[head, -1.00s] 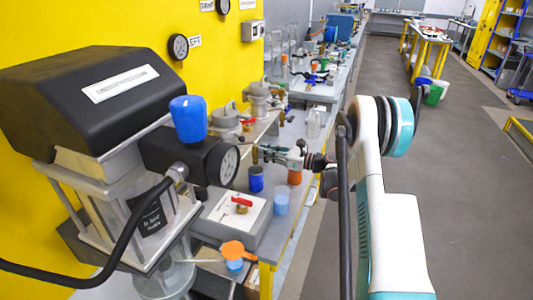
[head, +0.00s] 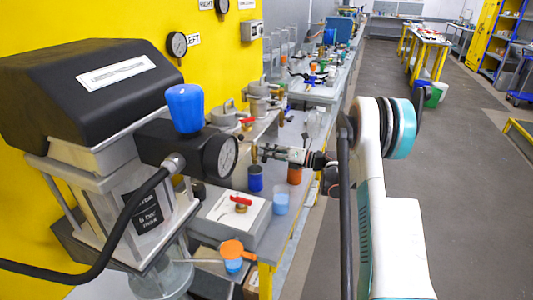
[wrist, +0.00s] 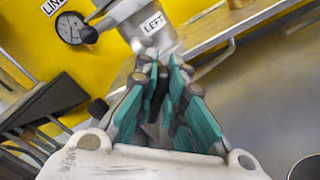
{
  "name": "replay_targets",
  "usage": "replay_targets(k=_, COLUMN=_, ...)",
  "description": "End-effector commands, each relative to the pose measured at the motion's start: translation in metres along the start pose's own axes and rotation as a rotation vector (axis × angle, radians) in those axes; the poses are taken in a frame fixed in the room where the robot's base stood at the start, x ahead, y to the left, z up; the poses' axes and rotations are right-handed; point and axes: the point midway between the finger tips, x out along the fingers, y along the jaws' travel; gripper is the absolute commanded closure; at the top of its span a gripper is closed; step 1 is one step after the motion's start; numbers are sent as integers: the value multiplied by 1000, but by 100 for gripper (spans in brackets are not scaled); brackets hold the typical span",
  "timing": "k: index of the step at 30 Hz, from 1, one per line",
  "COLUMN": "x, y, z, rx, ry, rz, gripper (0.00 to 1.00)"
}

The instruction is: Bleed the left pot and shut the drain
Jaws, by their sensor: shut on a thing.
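The left pot (wrist: 165,28) is a grey metal vessel with a LEFT label, at the top of the wrist view. In the head view, a grey lidded pot with a red handle (head: 225,113) stands beyond the black gauge block; I cannot tell for sure that it is the same one. My gripper (head: 262,152) reaches in from the right at bench height, and its teal fingers show in the wrist view (wrist: 165,70), just below the pot. They are shut on a small dark part (wrist: 156,92), mostly hidden between them. I cannot tell whether this is the drain handle.
A black-hooded machine (head: 95,85) with a blue knob (head: 185,108) and a gauge (head: 221,156) fills the left. A grey box with a red lever (head: 240,202), a blue cup (head: 255,178) and an orange cup (head: 294,175) stand near my gripper.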

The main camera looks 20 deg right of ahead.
Motion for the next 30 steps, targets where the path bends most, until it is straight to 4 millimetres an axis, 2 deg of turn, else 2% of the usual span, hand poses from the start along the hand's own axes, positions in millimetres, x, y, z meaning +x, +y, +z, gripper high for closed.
replay_targets(k=18, x=0, y=-10, z=-2, rx=559, ry=-1, rz=-1, gripper=100)
replay_targets(k=30, x=0, y=-12, z=-4, rx=766, ry=-1, rz=-1, gripper=100)
